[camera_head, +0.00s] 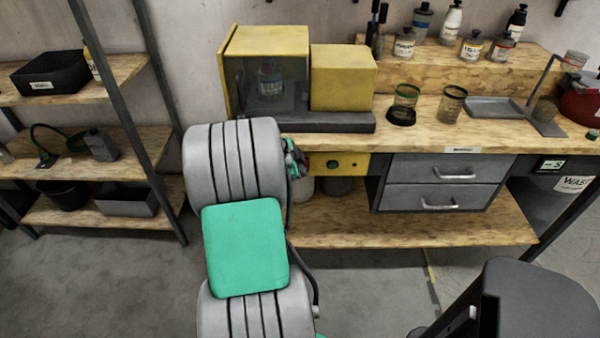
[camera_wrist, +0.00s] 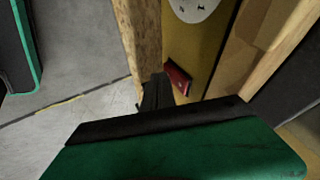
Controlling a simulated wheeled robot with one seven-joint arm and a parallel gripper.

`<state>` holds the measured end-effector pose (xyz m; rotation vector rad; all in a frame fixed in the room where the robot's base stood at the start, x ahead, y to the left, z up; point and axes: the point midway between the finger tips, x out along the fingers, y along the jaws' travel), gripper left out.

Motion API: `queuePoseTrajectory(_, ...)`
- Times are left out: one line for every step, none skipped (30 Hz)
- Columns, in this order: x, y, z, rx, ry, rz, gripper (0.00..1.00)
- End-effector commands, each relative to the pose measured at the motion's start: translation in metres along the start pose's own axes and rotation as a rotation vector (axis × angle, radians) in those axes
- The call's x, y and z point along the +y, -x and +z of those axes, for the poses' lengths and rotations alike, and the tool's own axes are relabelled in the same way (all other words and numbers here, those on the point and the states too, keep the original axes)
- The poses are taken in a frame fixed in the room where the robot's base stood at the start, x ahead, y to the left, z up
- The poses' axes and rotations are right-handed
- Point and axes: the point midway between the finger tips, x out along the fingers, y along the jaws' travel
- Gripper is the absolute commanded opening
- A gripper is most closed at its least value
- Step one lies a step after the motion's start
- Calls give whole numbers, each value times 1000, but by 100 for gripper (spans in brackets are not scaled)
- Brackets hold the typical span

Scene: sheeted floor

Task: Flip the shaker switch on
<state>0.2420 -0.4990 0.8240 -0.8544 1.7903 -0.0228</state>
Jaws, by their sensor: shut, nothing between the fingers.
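The shaker (camera_head: 343,78) is a yellow box with a glass-fronted chamber on a dark base, on the workbench. A bottle (camera_head: 270,80) stands inside the chamber. In the wrist view, a red rocker switch (camera_wrist: 178,78) sits on the yellow panel (camera_wrist: 205,50), near a white round plate (camera_wrist: 195,8). My gripper (camera_wrist: 157,90) is shut and empty, its dark fingertips just left of the switch; I cannot tell if they touch. My arm mostly hides the gripper in the head view.
A wooden edge (camera_wrist: 148,35) runs close beside the fingers in the wrist view. Grey drawers (camera_head: 445,183) are right of the panel, above a lower wooden shelf (camera_head: 410,230). Two jars, a tray (camera_head: 495,107) and several bottles stand on the bench. Shelving stands at left.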

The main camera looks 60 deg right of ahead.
Motion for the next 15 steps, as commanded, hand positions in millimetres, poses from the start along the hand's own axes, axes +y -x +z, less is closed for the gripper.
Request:
queuePoseTrajectory(0, 0, 0, 0, 0, 0, 0)
queuePoseTrajectory(0, 0, 0, 0, 0, 0, 0)
queuePoseTrajectory(0, 0, 0, 0, 0, 0, 0)
queuePoseTrajectory(0, 0, 0, 0, 0, 0, 0)
queuePoseTrajectory(0, 0, 0, 0, 0, -1, 0)
queuePoseTrajectory(1, -1, 1, 1, -1, -4, 0)
queuePoseTrajectory(1, -2, 1, 2, -3, -8, 0)
queuePoseTrajectory(1, -4, 2, 3, -5, -14, 0)
queuePoseTrajectory(1, -6, 3, 5, -9, -25, 0)
queuePoseTrajectory(1, -8, 4, 7, -13, -35, 0)
queuePoseTrajectory(1, -10, 4, 9, -18, -47, 0)
queuePoseTrajectory(-2, -6, 1, 11, -21, -54, 0)
queuePoseTrajectory(-3, -3, 0, 11, -20, -52, 0)
queuePoseTrajectory(-3, -3, 0, 11, -20, -52, 0)
queuePoseTrajectory(-3, -3, 0, 11, -20, -51, 0)
